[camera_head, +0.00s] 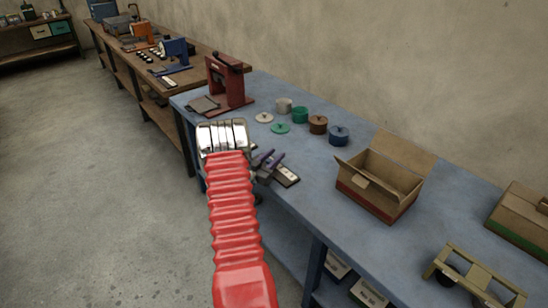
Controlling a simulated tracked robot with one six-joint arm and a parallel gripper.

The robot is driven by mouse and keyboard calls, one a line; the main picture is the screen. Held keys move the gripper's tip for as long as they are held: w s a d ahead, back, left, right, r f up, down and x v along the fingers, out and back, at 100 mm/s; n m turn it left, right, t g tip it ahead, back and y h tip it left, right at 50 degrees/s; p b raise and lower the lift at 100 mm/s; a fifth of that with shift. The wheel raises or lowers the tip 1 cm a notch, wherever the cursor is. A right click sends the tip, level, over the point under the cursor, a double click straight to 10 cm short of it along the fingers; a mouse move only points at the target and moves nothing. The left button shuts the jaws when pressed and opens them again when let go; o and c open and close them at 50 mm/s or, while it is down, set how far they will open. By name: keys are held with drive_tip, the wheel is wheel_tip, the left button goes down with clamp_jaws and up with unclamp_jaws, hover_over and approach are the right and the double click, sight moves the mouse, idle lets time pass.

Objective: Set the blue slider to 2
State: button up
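A small dark-edged panel with a pale face (286,174) lies near the left edge of the blue table, beside my gripper. It looks like a slider panel, but its knob and numbers are too small or hidden to read, and I cannot make out a blue slider on it. My gripper (272,159) is over the table edge at the panel's upper left, with its purplish fingers overlapping part of the panel in the picture. I cannot tell whether the fingers touch it or how far apart they are. My red ribbed arm hides the area at the left.
On the blue table (310,200) stand a dark red machine (229,85), several round lidded pots and discs (318,124), an open carton (377,187) and an olive frame (470,277). A wooden table behind holds a blue machine (177,52). Open floor lies left.

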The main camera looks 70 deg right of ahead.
drive_tip(key=shift+o, duration=0.8)
drive_tip(key=shift+a, duration=0.1)
drive_tip(key=v, duration=1.3)
drive_tip(key=shift+w+a, duration=0.2)
drive_tip(key=shift+a, duration=0.05)
